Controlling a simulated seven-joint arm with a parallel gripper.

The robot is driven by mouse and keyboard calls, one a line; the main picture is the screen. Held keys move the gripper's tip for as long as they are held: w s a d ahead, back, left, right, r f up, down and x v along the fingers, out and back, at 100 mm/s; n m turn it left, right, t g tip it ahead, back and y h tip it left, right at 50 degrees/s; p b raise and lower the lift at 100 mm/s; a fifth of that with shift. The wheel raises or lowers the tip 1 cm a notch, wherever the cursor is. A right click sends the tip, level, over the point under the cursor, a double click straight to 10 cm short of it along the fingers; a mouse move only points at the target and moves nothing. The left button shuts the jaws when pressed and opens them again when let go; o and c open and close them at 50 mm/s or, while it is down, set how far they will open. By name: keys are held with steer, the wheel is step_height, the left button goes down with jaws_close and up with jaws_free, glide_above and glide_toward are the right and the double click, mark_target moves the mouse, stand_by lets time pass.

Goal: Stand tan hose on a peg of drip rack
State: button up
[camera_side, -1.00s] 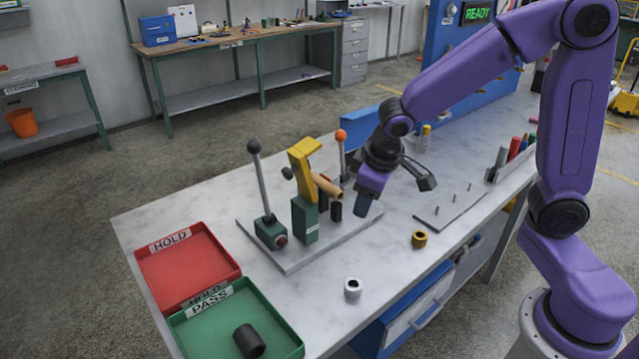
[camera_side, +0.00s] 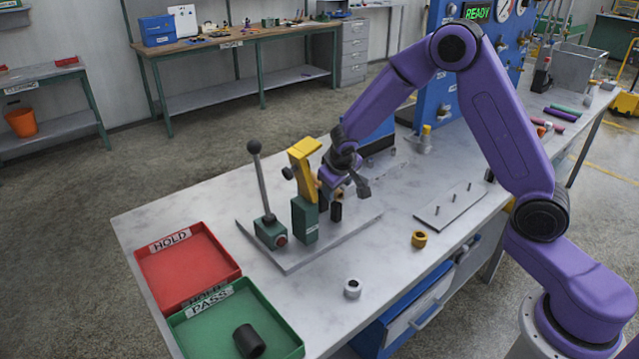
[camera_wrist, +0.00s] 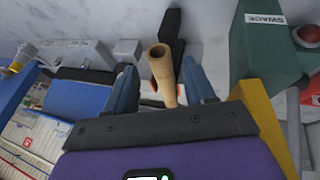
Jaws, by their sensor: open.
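The tan hose (camera_wrist: 161,78) is a short open-ended tube held in the fixture with the yellow clamp arm (camera_side: 304,156). In the wrist view it lies between the two fingers of my gripper (camera_wrist: 160,88), with a gap visible on each side. In the side view my gripper (camera_side: 327,187) is at the fixture and hides most of the hose. The fingers are open. The drip rack (camera_side: 462,206) is a flat grey plate with three thin upright pegs, to the right on the bench. Its pegs are bare.
A black-knobbed lever (camera_side: 262,185) stands left of the clamp. A brass ring (camera_side: 419,239) and a white ring (camera_side: 352,289) lie at the bench front. The red tray (camera_side: 185,268) and green tray (camera_side: 230,315), holding a black piece (camera_side: 249,341), are at left.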

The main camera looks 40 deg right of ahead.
mark_target(337, 191)
steer(key=shift+x, duration=1.55)
jaws_close()
steer(key=shift+r, duration=0.15)
